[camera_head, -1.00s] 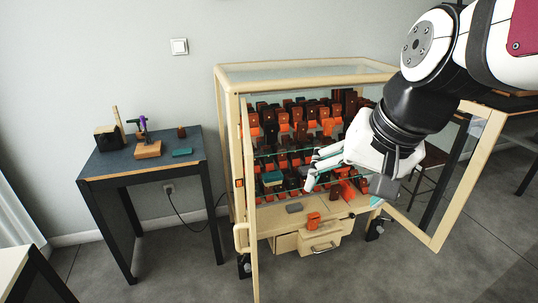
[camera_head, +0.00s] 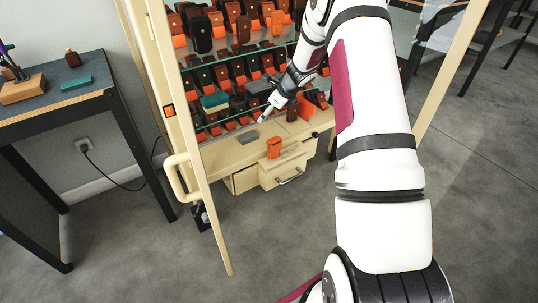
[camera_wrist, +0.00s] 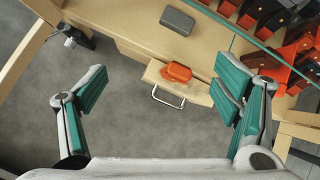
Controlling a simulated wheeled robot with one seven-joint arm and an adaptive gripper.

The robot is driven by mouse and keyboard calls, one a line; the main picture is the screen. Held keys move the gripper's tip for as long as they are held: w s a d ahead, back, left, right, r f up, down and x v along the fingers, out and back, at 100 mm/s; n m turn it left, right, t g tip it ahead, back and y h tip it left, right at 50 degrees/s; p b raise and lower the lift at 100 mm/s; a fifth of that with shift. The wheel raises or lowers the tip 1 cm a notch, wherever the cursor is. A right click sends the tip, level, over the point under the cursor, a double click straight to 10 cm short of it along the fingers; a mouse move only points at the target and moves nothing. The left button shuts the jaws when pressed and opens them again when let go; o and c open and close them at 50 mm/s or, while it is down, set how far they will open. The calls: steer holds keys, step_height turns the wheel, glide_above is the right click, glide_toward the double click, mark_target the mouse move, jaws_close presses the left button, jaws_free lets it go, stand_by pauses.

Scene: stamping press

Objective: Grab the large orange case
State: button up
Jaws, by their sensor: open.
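Several other orange cases stand on the shelves; I cannot tell sizes surely. My gripper (camera_head: 266,113) is in the cabinet's front opening, above the lower board and apart from the orange case. In the wrist view my gripper (camera_wrist: 160,87) is open and empty, with teal pads on both fingers.
A grey case (camera_head: 249,137) lies on the board left of the orange one. The drawer (camera_head: 283,168) is partly out. The cabinet's glass door (camera_head: 185,150) stands open at left. Shelves full of brown and orange cases are behind. A side table (camera_head: 55,98) stands at left.

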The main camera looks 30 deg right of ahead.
mark_target(274, 146)
steer(key=w+d+f+m+b, duration=0.1)
steer(key=d+f, duration=0.1)
steer(key=f, duration=0.5)
steer(key=w+d+f+m+b, duration=0.1)
steer(key=d+f+m+b, duration=0.1)
steer(key=f, duration=0.5)
steer(key=w+d+f+m+h+b, duration=0.1)
steer(key=d+f+m+b, duration=0.1)
steer(key=f, duration=0.5)
steer(key=shift+w+d+f, duration=0.25)
steer(key=shift+d+f, duration=0.15)
steer(key=shift+w+b+x, duration=0.2)
steer(key=shift+b+x, duration=1.55)
steer(key=shift+x, duration=1.35)
steer(key=shift+r, duration=0.2)
steer(key=shift+c, duration=0.2)
steer(key=c, duration=1.2)
